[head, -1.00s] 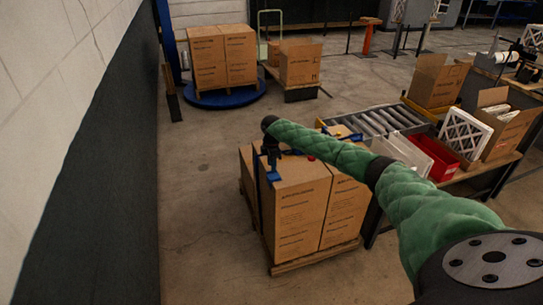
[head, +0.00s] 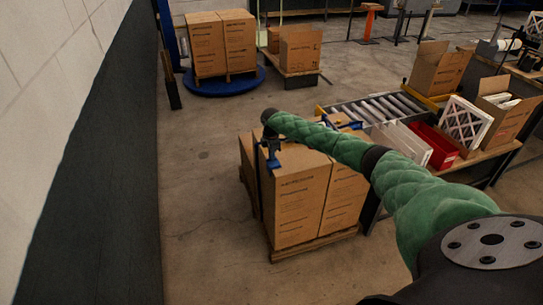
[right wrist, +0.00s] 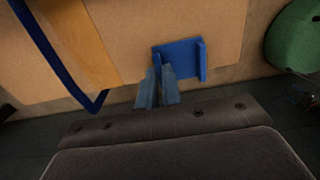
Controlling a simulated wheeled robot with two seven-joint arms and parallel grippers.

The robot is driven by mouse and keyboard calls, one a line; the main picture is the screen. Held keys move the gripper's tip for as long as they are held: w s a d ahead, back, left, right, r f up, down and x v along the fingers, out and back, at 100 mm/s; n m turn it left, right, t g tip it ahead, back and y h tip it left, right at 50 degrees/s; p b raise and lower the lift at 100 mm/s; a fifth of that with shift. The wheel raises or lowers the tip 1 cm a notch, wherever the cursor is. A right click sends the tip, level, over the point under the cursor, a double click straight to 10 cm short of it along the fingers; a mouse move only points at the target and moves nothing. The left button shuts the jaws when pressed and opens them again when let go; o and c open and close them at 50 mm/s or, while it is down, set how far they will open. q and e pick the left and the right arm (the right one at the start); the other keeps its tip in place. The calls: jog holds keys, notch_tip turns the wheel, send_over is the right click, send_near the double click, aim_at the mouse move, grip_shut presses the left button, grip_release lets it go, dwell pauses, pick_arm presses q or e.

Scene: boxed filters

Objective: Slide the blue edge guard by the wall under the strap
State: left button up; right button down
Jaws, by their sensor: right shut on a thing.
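The blue edge guard (head: 273,163) is at the top left edge of the near stack of cartons (head: 299,190). In the right wrist view the guard (right wrist: 180,54) shows as a blue plate with raised ribs against the cardboard. My right gripper (right wrist: 158,74) is shut on its near left rib. In the head view this gripper (head: 271,147) is above the carton edge and partly hides the guard. A blue strap (right wrist: 52,52) runs left of the guard in the wrist view and bows out past the carton edge; the guard is beside it, apart. My left gripper is not in view.
The wall (head: 95,150) runs along the left, with bare floor (head: 200,190) between it and the pallet (head: 310,244). A roller conveyor (head: 375,108), a red bin (head: 434,145) and open cartons (head: 440,70) stand right of the stack. More cartons (head: 222,42) stand behind.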

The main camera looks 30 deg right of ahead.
aim_at(265, 150)
jog(key=shift+w+d+f+b, duration=0.1)
jog(key=shift+w+d+b, duration=0.1)
jog(key=shift+w+b, duration=0.65)
jog(key=shift+w+d+r+b, duration=0.1)
jog(key=shift+w+d+b, duration=0.1)
jog(key=shift+w+b, duration=0.7)
jog(key=shift+w+d+f+b, duration=0.1)
jog(key=shift+w+d+b, duration=0.1)
jog(key=shift+w+b, duration=0.65)
jog(key=shift+w+d, duration=0.1)
jog(key=shift+w, duration=0.2)
jog(key=shift+w+b, duration=0.25)
jog(key=shift+b, duration=0.4)
jog(key=shift+w+d+b, duration=0.15)
jog(key=shift+w+b, duration=0.4)
jog(key=shift+b, duration=0.15)
jog(key=shift+w+d+b, duration=0.15)
jog(key=shift+w+b, duration=0.4)
jog(key=shift+b, duration=0.1)
jog(key=shift+w+d+b, duration=0.2)
jog(key=shift+w+b, duration=0.5)
jog(key=shift+b, duration=0.3)
jog(key=shift+w+d+b, duration=0.15)
jog(key=shift+w+b, duration=0.5)
jog(key=shift+b, duration=0.35)
jog(key=shift+w, duration=0.2)
